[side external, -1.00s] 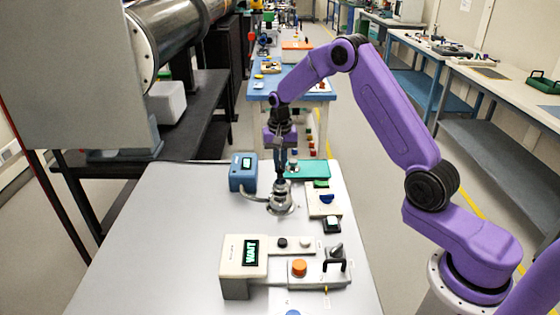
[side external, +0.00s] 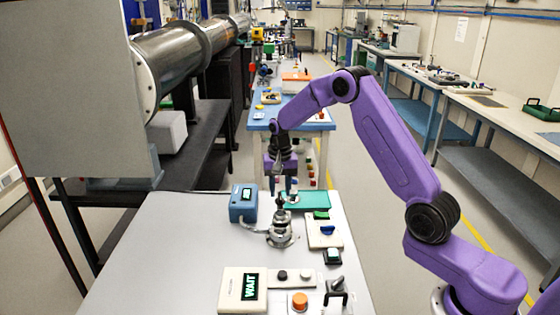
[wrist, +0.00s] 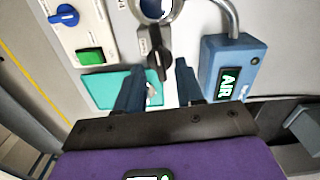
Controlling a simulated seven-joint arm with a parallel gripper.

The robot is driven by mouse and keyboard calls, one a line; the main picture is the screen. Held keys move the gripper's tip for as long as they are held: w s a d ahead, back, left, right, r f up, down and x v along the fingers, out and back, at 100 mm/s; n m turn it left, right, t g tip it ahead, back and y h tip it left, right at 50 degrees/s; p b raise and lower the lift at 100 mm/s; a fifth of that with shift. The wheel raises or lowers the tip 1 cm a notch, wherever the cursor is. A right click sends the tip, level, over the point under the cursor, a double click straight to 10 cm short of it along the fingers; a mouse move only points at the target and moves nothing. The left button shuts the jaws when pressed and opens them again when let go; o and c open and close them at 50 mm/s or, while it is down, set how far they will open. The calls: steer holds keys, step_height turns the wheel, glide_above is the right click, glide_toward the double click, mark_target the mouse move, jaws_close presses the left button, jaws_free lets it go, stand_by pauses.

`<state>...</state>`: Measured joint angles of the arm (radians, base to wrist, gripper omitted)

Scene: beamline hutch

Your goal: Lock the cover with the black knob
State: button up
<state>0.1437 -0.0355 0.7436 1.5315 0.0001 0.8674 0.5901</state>
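The black knob (side external: 280,205) stands upright on top of the round metal cover (side external: 280,236) of a small vessel on the grey table. In the wrist view the black knob (wrist: 158,52) lies in the gap between my fingers, and the metal ring of the cover (wrist: 177,12) is cut off at the top edge. My gripper (side external: 284,184) is just above and behind the knob in the side view. In the wrist view my gripper (wrist: 158,66) is open, its dark blue fingers apart with a gap on both sides of the knob. Nothing is held.
A blue box (side external: 243,204) stands left of the vessel, joined to it by a hose; its display reads AIR in the wrist view. A teal mat (side external: 318,199), a switch panel (side external: 324,238) and a white box (side external: 243,291) reading WAIT are near. The table's left part is clear.

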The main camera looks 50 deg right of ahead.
mark_target(280, 196)
step_height(280, 196, up, 16)
stand_by(0.4)
stand_by(0.3)
steer(key=s+a+n, duration=1)
steer(key=s+a, duration=0.5)
steer(key=s, duration=0.1)
steer(key=s+d+f+n, duration=0.1)
steer(key=s+n, duration=0.4)
steer(key=s, duration=0.7)
steer(key=s+d+f+n, duration=0.2)
steer(key=s+f+n, duration=0.2)
steer(key=s, duration=0.8)
steer(key=shift+s+f+n, duration=0.2)
steer(key=shift+s+n, duration=0.1)
steer(key=shift+n, duration=0.5)
